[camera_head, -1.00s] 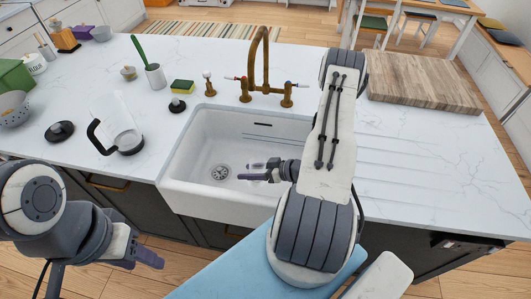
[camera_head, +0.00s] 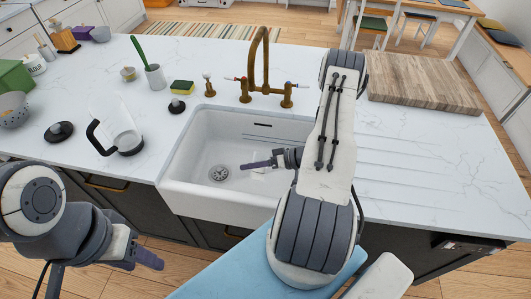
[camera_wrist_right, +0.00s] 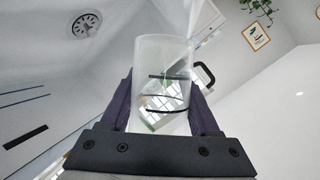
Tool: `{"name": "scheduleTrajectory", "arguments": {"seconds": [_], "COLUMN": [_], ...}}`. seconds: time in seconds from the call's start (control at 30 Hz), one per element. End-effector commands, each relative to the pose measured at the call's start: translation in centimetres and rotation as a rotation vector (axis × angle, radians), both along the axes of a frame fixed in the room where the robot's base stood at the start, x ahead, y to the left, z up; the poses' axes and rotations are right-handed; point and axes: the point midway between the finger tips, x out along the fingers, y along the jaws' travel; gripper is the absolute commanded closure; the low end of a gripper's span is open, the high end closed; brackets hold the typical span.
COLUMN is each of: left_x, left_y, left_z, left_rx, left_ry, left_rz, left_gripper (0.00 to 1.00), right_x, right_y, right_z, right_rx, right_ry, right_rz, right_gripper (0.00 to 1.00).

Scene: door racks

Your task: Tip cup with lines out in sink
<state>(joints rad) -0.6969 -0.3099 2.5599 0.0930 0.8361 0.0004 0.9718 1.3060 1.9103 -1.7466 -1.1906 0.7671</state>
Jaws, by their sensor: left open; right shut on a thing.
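The cup with lines (camera_wrist_right: 163,85) is a clear, see-through cup with dark curved lines on its side. It sits between the two fingers of my right gripper (camera_wrist_right: 163,105) in the right wrist view. In the head view my right gripper (camera_head: 262,163) is over the white sink (camera_head: 195,150), and the cup is very faint there. The sink drain (camera_wrist_right: 86,24) shows beyond the gripper in the wrist view. The cup's exact tilt and contents are hard to tell. My left gripper (camera_head: 148,258) is open and empty, low in front of the counter.
A brass faucet (camera_head: 263,65) stands behind the sink. A glass jug with a black handle (camera_head: 122,130) is left of the sink, near a black lid (camera_head: 59,132). A sponge (camera_head: 182,87) lies behind. Ribbed counter and a wooden board (camera_head: 420,82) are to the right.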

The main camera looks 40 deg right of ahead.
Motion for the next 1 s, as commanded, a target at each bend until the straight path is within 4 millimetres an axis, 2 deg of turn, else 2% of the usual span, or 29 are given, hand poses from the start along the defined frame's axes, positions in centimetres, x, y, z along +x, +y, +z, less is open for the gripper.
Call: {"name": "scheduleTrajectory", "arguments": {"seconds": [1.0], "left_x": [0.00], "left_y": [0.00], "left_z": [0.21], "left_rx": [0.000], "left_ry": [0.000], "left_rz": [0.000], "left_gripper": [0.50], "right_x": [-0.07], "right_y": [0.11], "right_z": [0.72], "right_rx": [0.112], "right_ry": [0.075], "right_rz": [0.001], "right_gripper": [0.97]}}
